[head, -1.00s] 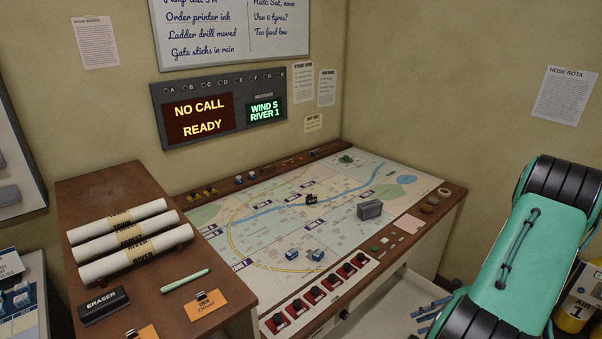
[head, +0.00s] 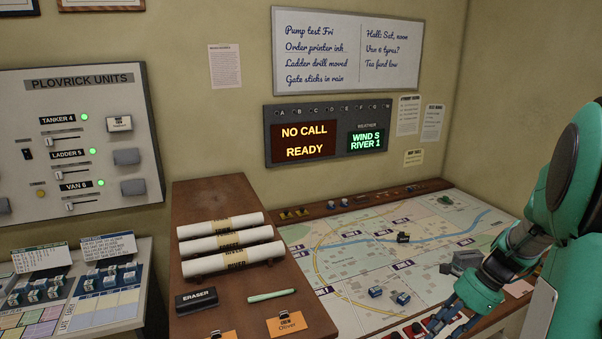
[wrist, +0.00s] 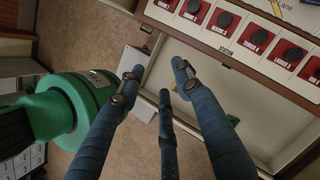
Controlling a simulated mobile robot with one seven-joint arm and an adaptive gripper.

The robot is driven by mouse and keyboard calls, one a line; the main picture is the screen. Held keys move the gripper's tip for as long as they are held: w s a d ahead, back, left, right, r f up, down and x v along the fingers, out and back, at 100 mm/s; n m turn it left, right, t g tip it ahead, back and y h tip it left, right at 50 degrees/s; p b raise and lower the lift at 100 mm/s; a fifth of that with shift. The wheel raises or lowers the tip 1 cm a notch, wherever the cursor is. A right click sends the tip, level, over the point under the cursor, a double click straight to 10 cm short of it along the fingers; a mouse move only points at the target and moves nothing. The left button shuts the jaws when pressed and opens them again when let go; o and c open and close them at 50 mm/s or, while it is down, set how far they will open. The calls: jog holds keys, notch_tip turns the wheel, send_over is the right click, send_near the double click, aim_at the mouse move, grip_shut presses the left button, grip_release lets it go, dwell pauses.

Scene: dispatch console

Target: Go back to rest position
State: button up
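My gripper (head: 455,318) is at the lower right of the head view, at the end of my green arm. It hangs at the front right of the map table (head: 340,305), by the row of red buttons. In the wrist view my gripper (wrist: 160,85) has its blue fingers spread apart, with nothing held between them. Below the fingers is an open pale drawer (wrist: 190,118) with a small green thing in it. The drawer is beside the panel of red buttons (wrist: 257,41).
Rolled maps (head: 225,226), an eraser (head: 196,300) and a pen (head: 271,295) lie on the brown side desk. A grey block (head: 465,261) and small blue pieces (head: 400,298) stand on the map. A units panel (head: 80,145) is on the left wall. Bare floor (wrist: 115,60) shows beside the drawer.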

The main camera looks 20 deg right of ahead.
jog(key=w+a+r+n+h, duration=0.1)
jog(key=a+r+n+h, duration=0.1)
jog(key=a+r+n, duration=0.5)
jog(key=w+a+r+n+h, duration=0.1)
jog(key=a+r+n, duration=0.3)
jog(key=a, duration=0.7)
jog(key=s+a+r+n+t+h, duration=0.1)
jog(key=s+a+r+n, duration=0.2)
jog(key=a+n, duration=0.3)
jog(key=s+a+r+n+t+h, duration=0.1)
jog(key=s+a+r+n, duration=0.3)
jog(key=a, duration=0.6)
jog(key=shift+n+t, duration=0.8)
jog(key=shift+n, duration=0.1)
jog(key=shift+s, duration=0.1)
jog(key=o, duration=1.7)
jog(key=shift+c, duration=0.2)
jog(key=shift+d, duration=0.1)
